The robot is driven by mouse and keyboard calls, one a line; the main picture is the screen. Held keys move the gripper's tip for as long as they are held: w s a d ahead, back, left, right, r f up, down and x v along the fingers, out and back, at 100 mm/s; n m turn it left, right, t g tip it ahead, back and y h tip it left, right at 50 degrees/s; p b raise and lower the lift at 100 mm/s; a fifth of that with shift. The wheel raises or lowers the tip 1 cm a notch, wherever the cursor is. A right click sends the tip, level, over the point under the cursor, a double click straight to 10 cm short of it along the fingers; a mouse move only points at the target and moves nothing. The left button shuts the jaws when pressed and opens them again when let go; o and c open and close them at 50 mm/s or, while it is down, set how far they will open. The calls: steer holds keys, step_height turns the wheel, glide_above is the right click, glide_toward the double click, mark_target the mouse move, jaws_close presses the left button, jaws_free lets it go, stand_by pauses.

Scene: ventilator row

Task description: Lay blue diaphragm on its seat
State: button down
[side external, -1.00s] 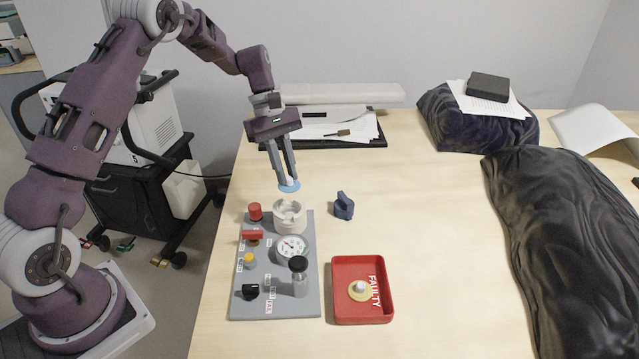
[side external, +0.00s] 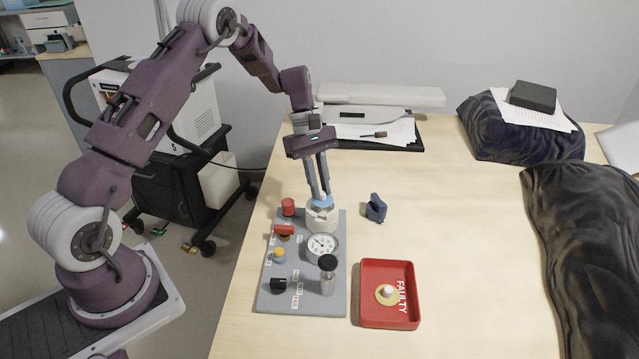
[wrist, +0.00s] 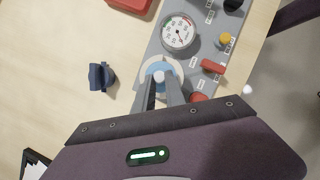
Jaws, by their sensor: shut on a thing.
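The blue diaphragm (side external: 322,202) is a light-blue disc with a pale knob in its middle. My gripper (side external: 324,196) is shut on that knob. The diaphragm is at the top opening of the white round seat (side external: 321,221) at the far end of the grey panel. In the wrist view the blue disc (wrist: 161,78) shows between my fingertips (wrist: 160,82), over the pale ring of the seat (wrist: 178,66). I cannot tell whether the disc rests fully on the seat or is slightly above it.
The grey panel (side external: 297,298) carries a gauge (side external: 322,247), a black-capped cylinder (side external: 327,275), a red knob (side external: 288,207) and other controls. A blue clip-like part (side external: 376,208) stands right of the seat. A red FAULTY tray (side external: 370,316) holds a yellowish disc (side external: 387,294).

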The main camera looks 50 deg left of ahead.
steer(key=shift+f, duration=0.1)
stand_by(0.3)
steer(key=shift+f, duration=0.25)
steer(key=shift+f, duration=0.3)
stand_by(0.6)
steer(key=shift+f, duration=0.55)
steer(key=shift+f, duration=0.15)
steer(key=shift+f, duration=0.5)
